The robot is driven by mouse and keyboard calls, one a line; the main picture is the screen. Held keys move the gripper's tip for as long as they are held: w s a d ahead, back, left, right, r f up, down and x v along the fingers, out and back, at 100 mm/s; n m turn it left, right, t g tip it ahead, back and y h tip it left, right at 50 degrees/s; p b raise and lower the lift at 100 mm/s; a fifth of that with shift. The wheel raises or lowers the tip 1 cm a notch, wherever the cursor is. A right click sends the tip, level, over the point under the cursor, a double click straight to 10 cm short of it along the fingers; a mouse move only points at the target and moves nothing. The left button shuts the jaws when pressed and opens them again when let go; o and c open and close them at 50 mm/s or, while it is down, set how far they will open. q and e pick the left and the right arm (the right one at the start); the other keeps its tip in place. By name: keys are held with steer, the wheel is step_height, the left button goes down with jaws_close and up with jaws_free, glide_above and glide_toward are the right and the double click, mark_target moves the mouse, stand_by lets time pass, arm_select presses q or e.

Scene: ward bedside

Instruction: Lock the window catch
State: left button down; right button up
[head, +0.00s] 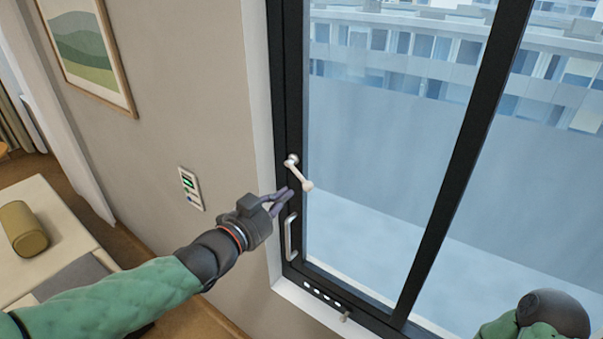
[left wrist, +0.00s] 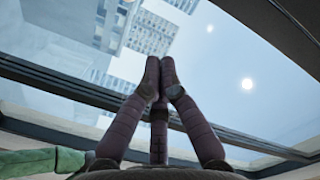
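The window catch (head: 298,170) is a pale lever on the dark left window frame (head: 291,112). It slants from its pivot at upper left down to a round knob at lower right. My left gripper (head: 286,197) is in front of the frame, just below and left of the catch's knob, apart from it in the picture. The left wrist view shows its fingers (left wrist: 160,68) closed together with nothing between them. The catch cannot be made out in that view. Part of my right arm shows at the lower right; its gripper is out of view.
A pale upright pull handle (head: 290,237) is on the frame below the catch. A small peg (head: 345,316) sits on the bottom rail. A wall panel (head: 190,188) and a framed picture (head: 86,47) are at left. A bed (head: 70,222) stands at far left.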

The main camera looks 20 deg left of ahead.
arm_select(q)
steer(key=p, duration=0.1)
glide_above(301, 180)
steer(key=s+d, duration=0.3)
steer(key=s, duration=0.2)
steer(key=shift+w+a+f+p, duration=0.3)
steer(key=shift+w+a+f, duration=0.5)
steer(key=shift+w+f, duration=0.25)
steer(key=shift+w+a+f, duration=0.2)
steer(key=shift+a+f, duration=0.1)
steer(key=shift+f, duration=0.1)
steer(key=shift+f+m+b, duration=0.2)
steer(key=shift+m+b, duration=0.2)
steer(key=shift+b, duration=0.35)
